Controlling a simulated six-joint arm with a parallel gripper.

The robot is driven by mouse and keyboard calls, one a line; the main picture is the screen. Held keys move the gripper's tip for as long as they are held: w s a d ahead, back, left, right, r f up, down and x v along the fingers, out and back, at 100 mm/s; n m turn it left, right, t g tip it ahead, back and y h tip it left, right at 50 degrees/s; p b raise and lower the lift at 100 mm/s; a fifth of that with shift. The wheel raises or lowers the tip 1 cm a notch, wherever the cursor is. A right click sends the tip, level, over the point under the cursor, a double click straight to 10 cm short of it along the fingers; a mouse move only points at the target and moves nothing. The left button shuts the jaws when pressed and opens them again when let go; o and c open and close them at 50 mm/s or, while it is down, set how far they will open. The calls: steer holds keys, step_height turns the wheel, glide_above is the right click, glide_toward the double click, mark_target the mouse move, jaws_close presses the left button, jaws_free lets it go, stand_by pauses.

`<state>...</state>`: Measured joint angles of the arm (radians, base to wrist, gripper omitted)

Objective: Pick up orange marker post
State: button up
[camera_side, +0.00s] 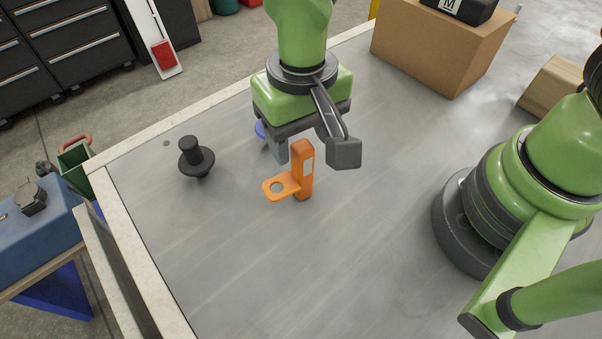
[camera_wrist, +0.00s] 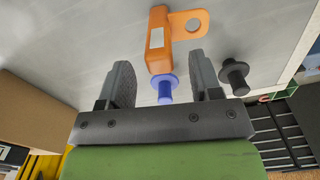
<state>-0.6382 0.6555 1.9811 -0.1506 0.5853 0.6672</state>
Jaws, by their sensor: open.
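The orange marker post (camera_side: 304,172) stands upright on the grey table, with a flat tab with a round hole at its base and a pale label on its side. In the wrist view the orange marker post (camera_wrist: 158,40) shows beyond the fingertips, roughly between them in the picture. My gripper (camera_side: 312,152) is open and empty, with its fingers just behind and above the post in the side view. In the wrist view the two dark fingers of my gripper (camera_wrist: 164,80) are spread wide. I cannot tell whether a finger touches the post.
A black flanged peg (camera_side: 196,156) stands left of the post. A blue flanged peg (camera_wrist: 165,88) shows near the post and is mostly hidden behind my gripper in the side view. A cardboard box (camera_side: 440,45) stands at the back right. The front table surface is clear.

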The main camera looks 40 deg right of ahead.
mark_target(303, 164)
steer(key=f, duration=0.5)
steer(key=shift+s+f, duration=0.2)
steer(key=shift+s, duration=0.05)
jaws_close()
steer(key=shift+r, duration=0.15)
